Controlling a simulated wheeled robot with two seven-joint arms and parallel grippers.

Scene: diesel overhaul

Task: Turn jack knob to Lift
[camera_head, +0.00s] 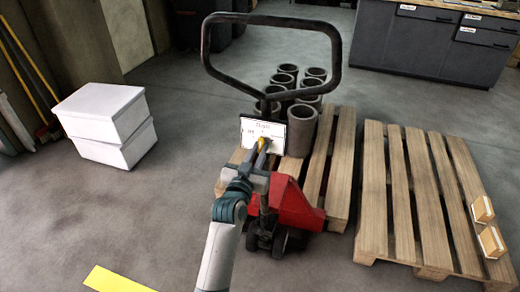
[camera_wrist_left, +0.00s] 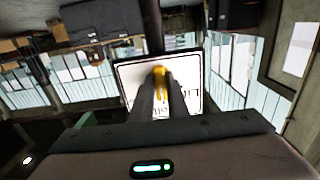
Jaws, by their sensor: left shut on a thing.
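The jack knob is a small yellow piece (camera_head: 263,142) on the white label panel (camera_head: 253,130) below the jack's black handle loop. It also shows in the left wrist view (camera_wrist_left: 160,78), in front of the panel (camera_wrist_left: 130,73), where lettering is seen upside down. My left gripper (camera_head: 261,149) reaches the panel from below, and its two fingers (camera_wrist_left: 160,92) are shut on the knob. The fingers hide most of the knob, so I cannot tell its exact pointing. The red pallet jack (camera_head: 297,204) stands at the near end of a wooden pallet. My right gripper is not in view.
The jack's pallet (camera_head: 340,170) carries several dark cylinders (camera_head: 303,127). A second pallet (camera_head: 405,200) with small boxes (camera_head: 490,241) lies to the right. Two stacked white boxes (camera_head: 102,114) stand at the left. Grey cabinets (camera_head: 415,42) are at the back. The floor at the left front is clear.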

